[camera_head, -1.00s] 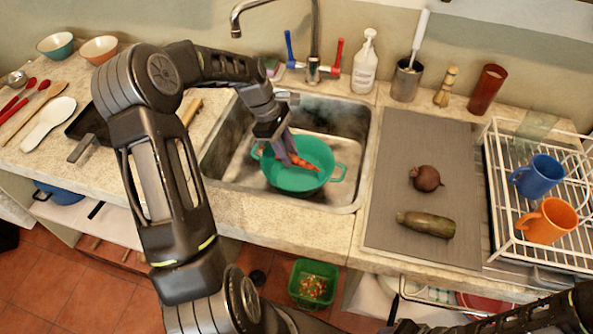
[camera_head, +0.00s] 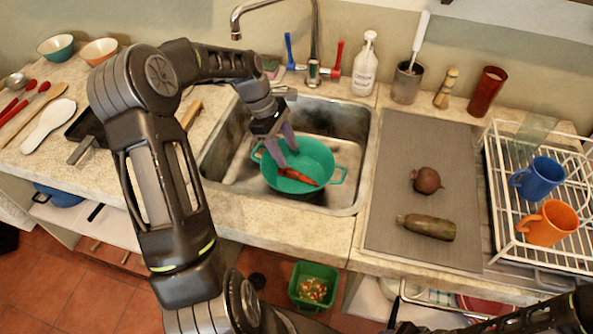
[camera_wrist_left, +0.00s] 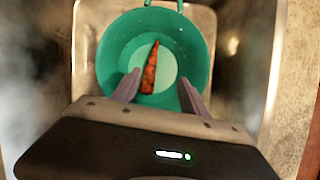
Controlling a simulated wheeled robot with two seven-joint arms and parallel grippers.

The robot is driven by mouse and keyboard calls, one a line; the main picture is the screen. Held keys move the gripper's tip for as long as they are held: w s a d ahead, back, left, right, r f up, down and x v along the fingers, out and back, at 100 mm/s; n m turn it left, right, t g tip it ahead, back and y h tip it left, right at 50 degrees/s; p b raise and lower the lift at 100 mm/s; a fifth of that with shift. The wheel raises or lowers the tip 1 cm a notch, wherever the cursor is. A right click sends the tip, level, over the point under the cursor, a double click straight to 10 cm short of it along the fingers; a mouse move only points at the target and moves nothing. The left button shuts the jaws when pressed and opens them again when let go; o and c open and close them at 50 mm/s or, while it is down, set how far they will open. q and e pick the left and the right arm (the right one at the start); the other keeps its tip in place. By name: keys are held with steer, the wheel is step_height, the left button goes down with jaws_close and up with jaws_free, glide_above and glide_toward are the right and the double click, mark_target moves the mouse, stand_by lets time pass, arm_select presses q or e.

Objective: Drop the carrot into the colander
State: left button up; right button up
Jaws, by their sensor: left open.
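The orange-red carrot (camera_head: 299,177) lies inside the green colander (camera_head: 322,158), which sits in the metal sink. The left wrist view also shows the carrot (camera_wrist_left: 151,70) on the bottom of the colander (camera_wrist_left: 112,58). My left gripper (camera_head: 283,156) is open and empty above the colander. Its two fingers (camera_wrist_left: 158,92) are spread apart, with the near end of the carrot seen between them. My right gripper does not show clearly; only part of a dark arm is at the lower right of the head view.
The sink (camera_head: 230,160) surrounds the colander, with a faucet (camera_head: 314,60) behind it. A grey mat (camera_head: 390,200) at right holds a beet (camera_head: 426,180) and a zucchini (camera_head: 427,227). A dish rack (camera_head: 500,215) with two mugs stands further right.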

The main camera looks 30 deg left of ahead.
arm_select(q)
steer(key=v, duration=0.6)
steer(key=shift+b, duration=0.3)
stand_by(0.4)
